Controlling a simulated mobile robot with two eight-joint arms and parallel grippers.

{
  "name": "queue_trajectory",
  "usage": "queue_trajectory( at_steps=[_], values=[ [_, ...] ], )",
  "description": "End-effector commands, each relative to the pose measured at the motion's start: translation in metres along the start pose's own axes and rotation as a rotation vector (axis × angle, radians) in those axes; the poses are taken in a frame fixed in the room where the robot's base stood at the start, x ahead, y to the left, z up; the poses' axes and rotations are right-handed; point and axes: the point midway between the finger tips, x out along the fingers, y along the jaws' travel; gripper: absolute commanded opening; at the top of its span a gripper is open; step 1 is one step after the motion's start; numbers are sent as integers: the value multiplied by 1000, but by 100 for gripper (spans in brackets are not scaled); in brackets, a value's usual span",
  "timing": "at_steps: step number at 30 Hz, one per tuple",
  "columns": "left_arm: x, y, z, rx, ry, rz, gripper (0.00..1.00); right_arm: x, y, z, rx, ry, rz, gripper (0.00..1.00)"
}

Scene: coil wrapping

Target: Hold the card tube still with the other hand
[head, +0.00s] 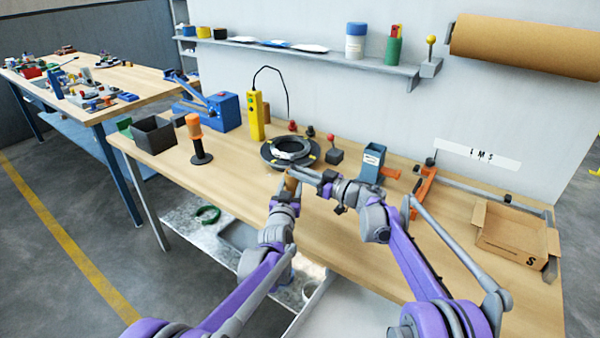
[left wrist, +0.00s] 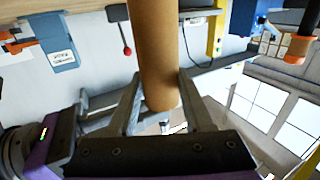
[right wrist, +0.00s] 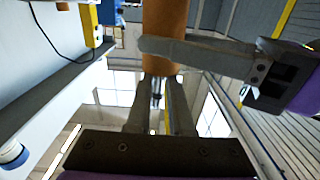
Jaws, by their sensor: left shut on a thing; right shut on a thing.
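The brown card tube (head: 291,184) stands between my two grippers above the front of the bench. In the left wrist view the tube (left wrist: 156,50) runs down between the fingers of my left gripper (left wrist: 160,100), which is shut on it. My right gripper (head: 311,178) meets the tube from the right in the head view. In the right wrist view the tube (right wrist: 165,22) reaches the tips of my right gripper (right wrist: 160,82), and a left finger crosses in front of it. The right gripper is shut on the tube, though the contact is partly hidden.
A dark ring with a pale coil (head: 290,151) lies on the bench behind my grippers. A yellow pendant (head: 256,115), an orange-handled tool (head: 198,140) and a blue holder (head: 371,162) stand around it. An open cardboard box (head: 512,232) is at the right.

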Motion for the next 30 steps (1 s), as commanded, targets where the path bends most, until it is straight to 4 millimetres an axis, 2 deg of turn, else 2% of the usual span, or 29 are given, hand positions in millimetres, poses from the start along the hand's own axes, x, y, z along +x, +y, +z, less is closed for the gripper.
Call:
queue_trajectory(
  at_steps=[1,2,3,7,8,13,24,30],
  values=[
    [0,0,-3,0,9,-2,0,0,1,9,-8,-15,2,0],
    [0,0,-3,0,9,-2,0,0,1,9,-8,-15,2,21],
    [0,0,-3,0,10,-2,0,0,1,9,-7,-15,3,28],
    [0,0,-4,0,10,-2,0,0,1,9,-8,-16,4,52],
    [0,1,-4,0,10,-2,0,0,2,9,-8,-16,4,54],
    [0,0,-4,0,10,-3,0,-16,2,8,-7,-15,6,54],
    [0,-1,-1,-1,5,-3,0,-94,1,2,-4,-5,6,54],
    [0,0,0,-1,2,0,0,-117,-1,0,-2,0,3,54]
  ],
)
